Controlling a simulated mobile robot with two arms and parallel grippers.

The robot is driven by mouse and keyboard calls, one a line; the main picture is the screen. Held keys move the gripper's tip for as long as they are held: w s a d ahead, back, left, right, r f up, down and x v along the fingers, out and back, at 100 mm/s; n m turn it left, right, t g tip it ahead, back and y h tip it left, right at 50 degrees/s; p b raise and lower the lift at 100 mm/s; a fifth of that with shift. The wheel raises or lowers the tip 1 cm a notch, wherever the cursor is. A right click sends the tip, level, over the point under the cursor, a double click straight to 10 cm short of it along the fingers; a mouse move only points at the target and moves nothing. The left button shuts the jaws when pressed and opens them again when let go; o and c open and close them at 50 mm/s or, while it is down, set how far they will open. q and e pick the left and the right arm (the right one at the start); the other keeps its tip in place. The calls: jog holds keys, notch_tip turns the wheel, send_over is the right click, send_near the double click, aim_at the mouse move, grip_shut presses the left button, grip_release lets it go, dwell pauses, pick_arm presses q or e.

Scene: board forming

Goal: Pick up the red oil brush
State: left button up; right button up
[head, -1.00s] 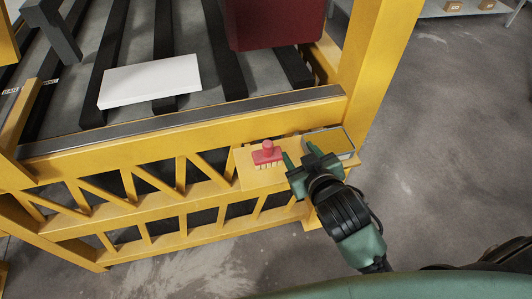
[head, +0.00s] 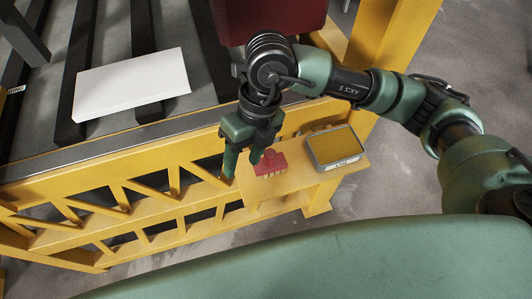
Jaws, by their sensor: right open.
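The red oil brush (head: 272,166) stands on a small yellow shelf (head: 290,189) on the side of the yellow frame, its pale bristles down. My right gripper (head: 242,169) points down just above and to the left of the brush. Its jaws are open, and one finger overlaps the brush's handle in the picture. I cannot tell whether that finger touches it. The upper part of the handle is partly hidden by the gripper. My left gripper does not show.
A grey-rimmed tray with a yellow pad (head: 336,146) sits on the shelf right of the brush. A white board (head: 133,84) lies on dark slats behind the yellow rail (head: 100,165). A dark red block (head: 262,18) stands at the back.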

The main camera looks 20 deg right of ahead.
aim_at(270, 152)
jog(key=w+d+h, duration=0.1)
jog(key=d, duration=0.1)
jog(key=w+d+t+h, duration=0.1)
jog(key=d, duration=0.1)
jog(key=w+d+m+h, duration=0.1)
jog(key=w+d, duration=0.1)
jog(key=shift+d+f, duration=0.2)
jog(key=shift+d, duration=0.1)
jog(key=f+p, duration=0.1)
jog(key=f, duration=0.1)
jog(key=f+p, duration=0.1)
jog(key=f, duration=0.1)
jog(key=f+p, duration=0.1)
jog(key=f, duration=0.1)
jog(key=shift+s+d+f+p, duration=0.1)
jog(key=shift+s+d+p, duration=0.1)
jog(key=shift+s+p, duration=0.1)
jog(key=shift+f, duration=0.4)
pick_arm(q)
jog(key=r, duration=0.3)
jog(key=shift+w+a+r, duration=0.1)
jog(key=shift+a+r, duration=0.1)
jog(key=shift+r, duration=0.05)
pick_arm(e)
jog(key=shift+a, duration=0.1)
jog(key=shift+c, duration=0.3)
jog(key=shift+w, duration=0.1)
grip_shut()
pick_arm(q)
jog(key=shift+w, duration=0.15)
